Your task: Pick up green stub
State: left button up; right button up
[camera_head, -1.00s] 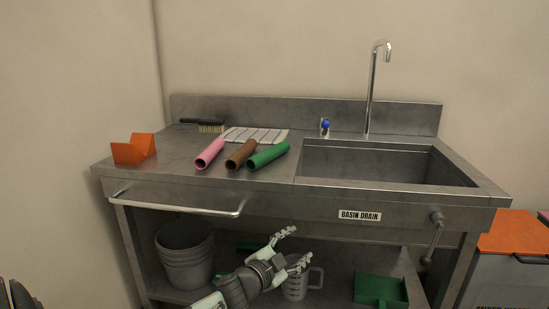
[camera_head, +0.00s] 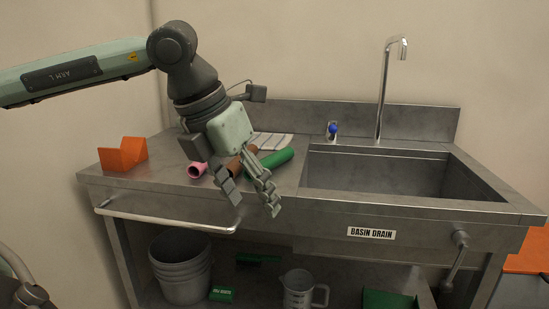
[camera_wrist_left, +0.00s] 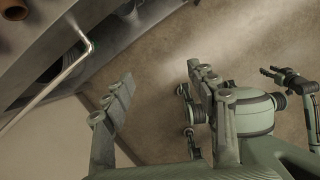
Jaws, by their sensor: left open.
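The green stub (camera_head: 275,162) is a short hollow tube lying on the steel worktop, left of the basin. My left gripper (camera_head: 257,204) is in front of it and partly overlaps it in the head view, fingers pointing down, open and empty. In the left wrist view its two fingers (camera_wrist_left: 160,105) stand apart with nothing between them, and the green stub does not show there. What looks like my right gripper (camera_wrist_left: 272,78) is small at the right of that view; its jaw state is unclear.
A brown tube (camera_head: 243,157) and a pink tube (camera_head: 198,170) lie left of the green stub, partly hidden by my left gripper. An orange V-shaped block (camera_head: 122,156) stands at the left. A rail (camera_head: 165,223) runs along the front edge. The basin (camera_head: 375,175) is at the right.

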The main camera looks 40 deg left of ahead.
aim_at(272, 160)
jog(key=i+j, duration=0.9)
jog(key=i, duration=0.15)
